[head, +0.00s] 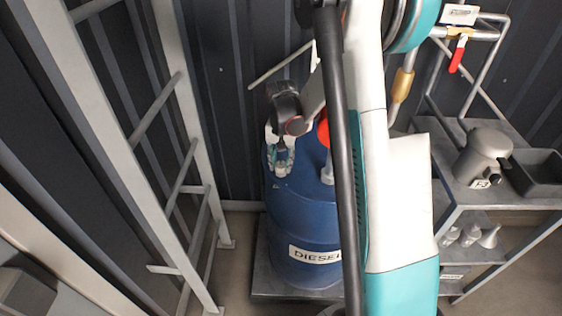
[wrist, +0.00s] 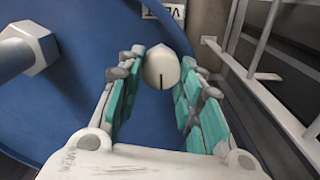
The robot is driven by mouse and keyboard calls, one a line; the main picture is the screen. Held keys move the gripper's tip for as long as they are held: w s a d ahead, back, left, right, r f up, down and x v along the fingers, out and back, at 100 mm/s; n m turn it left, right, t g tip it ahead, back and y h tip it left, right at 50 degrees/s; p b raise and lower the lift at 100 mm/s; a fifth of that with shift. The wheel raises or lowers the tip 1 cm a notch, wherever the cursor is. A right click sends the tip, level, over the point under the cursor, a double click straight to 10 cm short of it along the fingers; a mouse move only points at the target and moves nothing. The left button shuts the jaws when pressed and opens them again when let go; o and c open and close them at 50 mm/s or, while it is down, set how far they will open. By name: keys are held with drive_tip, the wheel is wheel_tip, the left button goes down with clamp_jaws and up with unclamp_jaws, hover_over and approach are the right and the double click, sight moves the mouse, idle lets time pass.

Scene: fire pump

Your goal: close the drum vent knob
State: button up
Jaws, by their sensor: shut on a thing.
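The drum vent knob (wrist: 161,68) is a whitish rounded knob with a dark line on its face, on top of the blue drum. My gripper (wrist: 160,75) has its teal-padded fingers on either side of the knob, shut on it near the fingertips. In the head view my gripper (head: 281,165) reaches down to the left part of the drum top, and the knob is hidden there by the fingers. The blue drum (head: 290,225) stands upright with a DIESEL label (head: 315,254). In the wrist view the drum top (wrist: 75,110) fills the left and middle.
A grey pipe with a hex fitting (wrist: 30,48) rises from the drum top beside my gripper. A grey ladder (head: 185,130) stands left of the drum. A shelf rack (head: 440,140) with a grey can (head: 484,153) and a dark tray (head: 537,172) stands right.

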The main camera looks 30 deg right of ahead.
sight(281, 164)
drive_tip(key=shift+m, duration=0.5)
drive_tip(key=o, duration=1.1)
drive_tip(key=shift+c, duration=0.2)
wheel_tip(281, 164, up, 12)
